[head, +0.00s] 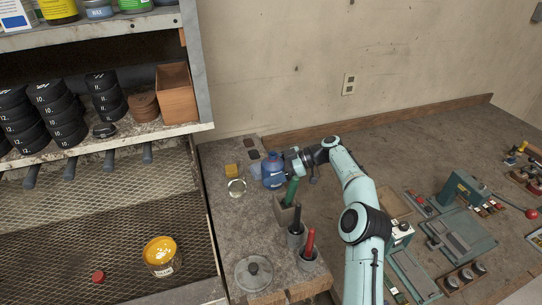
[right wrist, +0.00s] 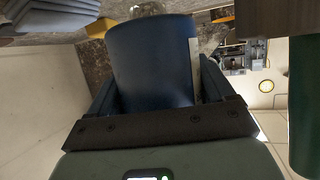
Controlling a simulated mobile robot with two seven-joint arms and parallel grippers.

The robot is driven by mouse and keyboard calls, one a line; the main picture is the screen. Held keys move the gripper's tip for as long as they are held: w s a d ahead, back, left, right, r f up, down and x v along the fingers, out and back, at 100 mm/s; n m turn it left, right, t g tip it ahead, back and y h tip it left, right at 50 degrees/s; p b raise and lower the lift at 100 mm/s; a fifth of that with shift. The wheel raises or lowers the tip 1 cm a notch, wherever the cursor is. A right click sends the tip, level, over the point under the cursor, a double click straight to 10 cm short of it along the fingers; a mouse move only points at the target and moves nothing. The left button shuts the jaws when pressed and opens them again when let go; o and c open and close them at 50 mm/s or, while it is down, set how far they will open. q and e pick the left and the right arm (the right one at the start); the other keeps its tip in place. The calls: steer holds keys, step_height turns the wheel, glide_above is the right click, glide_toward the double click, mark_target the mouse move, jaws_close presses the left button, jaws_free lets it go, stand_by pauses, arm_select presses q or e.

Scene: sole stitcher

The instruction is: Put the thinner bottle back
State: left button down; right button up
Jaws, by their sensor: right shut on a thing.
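The thinner bottle seems to be the blue bottle (head: 272,172) near the back of the bench's left end. It also fills the middle of the right wrist view as a dark blue round body (right wrist: 150,65). My right gripper (head: 286,165) is shut on it from the right, with one finger on each side. In the right wrist view the gripper (right wrist: 157,92) shows both fingers against the bottle. The bottle looks upright; I cannot tell whether its base touches the bench. My left gripper is not in view.
A holder with a green-handled tool (head: 290,191) and cups with black (head: 296,219) and red (head: 310,240) handles stand in front. A shelf (head: 120,142) with black tins is at left.

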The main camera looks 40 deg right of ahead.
steer(key=f, duration=0.4)
steer(key=shift+w+f, duration=0.2)
steer(key=shift+w, duration=0.05)
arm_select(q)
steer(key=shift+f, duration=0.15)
arm_select(e)
steer(key=shift+s+f, duration=0.1)
steer(key=shift+f, duration=0.35)
steer(key=o, duration=1)
steer(key=shift+f, duration=0.2)
steer(key=v, duration=0.3)
steer(key=r+v, duration=0.1)
steer(key=v, duration=0.2)
steer(key=shift+p, duration=0.3)
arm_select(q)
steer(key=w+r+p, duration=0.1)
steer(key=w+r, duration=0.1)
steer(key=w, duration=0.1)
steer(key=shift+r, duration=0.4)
arm_select(e)
steer(key=v, duration=0.7)
